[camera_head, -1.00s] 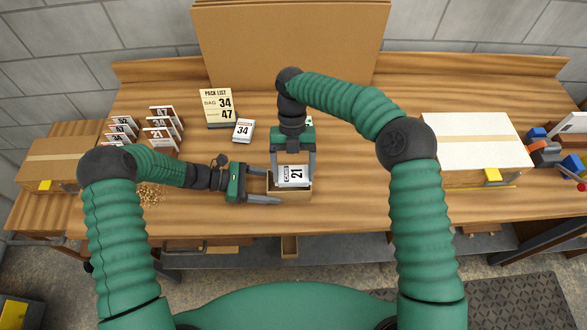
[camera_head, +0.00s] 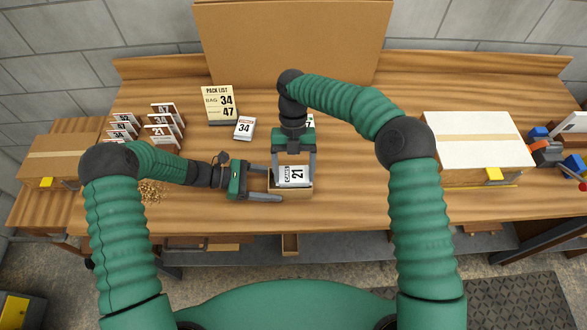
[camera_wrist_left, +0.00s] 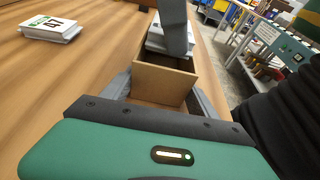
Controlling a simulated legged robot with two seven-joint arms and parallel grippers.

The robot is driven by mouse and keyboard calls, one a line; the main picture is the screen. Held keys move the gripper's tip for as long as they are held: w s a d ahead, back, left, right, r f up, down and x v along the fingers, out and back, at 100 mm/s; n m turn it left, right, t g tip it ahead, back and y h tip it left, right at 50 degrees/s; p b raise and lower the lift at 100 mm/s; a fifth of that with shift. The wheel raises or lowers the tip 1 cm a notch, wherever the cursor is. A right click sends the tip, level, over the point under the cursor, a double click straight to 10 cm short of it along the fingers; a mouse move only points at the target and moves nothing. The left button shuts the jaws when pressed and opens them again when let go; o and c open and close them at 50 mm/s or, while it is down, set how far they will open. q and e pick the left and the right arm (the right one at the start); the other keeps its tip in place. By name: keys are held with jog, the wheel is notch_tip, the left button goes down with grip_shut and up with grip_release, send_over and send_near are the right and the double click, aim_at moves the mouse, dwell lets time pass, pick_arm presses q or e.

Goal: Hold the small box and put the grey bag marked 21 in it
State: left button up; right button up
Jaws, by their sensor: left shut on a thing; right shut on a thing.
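The small box (camera_head: 291,193) is an open brown carton near the front edge of the table. My left gripper (camera_head: 277,185) is shut on it from the left, with one finger along each side; in the left wrist view the box (camera_wrist_left: 165,82) sits between the fingers. The grey bag marked 21 (camera_head: 293,174) is in my right gripper (camera_head: 294,180), which is shut on it from above. The bag's lower part is inside the box and its printed face shows. In the left wrist view the bag (camera_wrist_left: 156,46) is partly hidden by a right finger.
A pack list (camera_head: 219,106) reads 34 and 47. The bag marked 34 (camera_head: 244,129) lies beside it; the bag marked 47 (camera_wrist_left: 50,29) lies behind my right gripper. Racked bags (camera_head: 163,130) stand at left. Closed cartons (camera_head: 58,160) (camera_head: 474,139) are at both sides.

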jog(key=shift+f, duration=0.1)
jog(key=o, duration=1.6)
jog(key=shift+o, duration=0.2)
jog(key=v, duration=0.7)
jog(key=shift+w, duration=0.25)
pick_arm(q)
jog(key=o, duration=1.1)
jog(key=shift+o, duration=0.9)
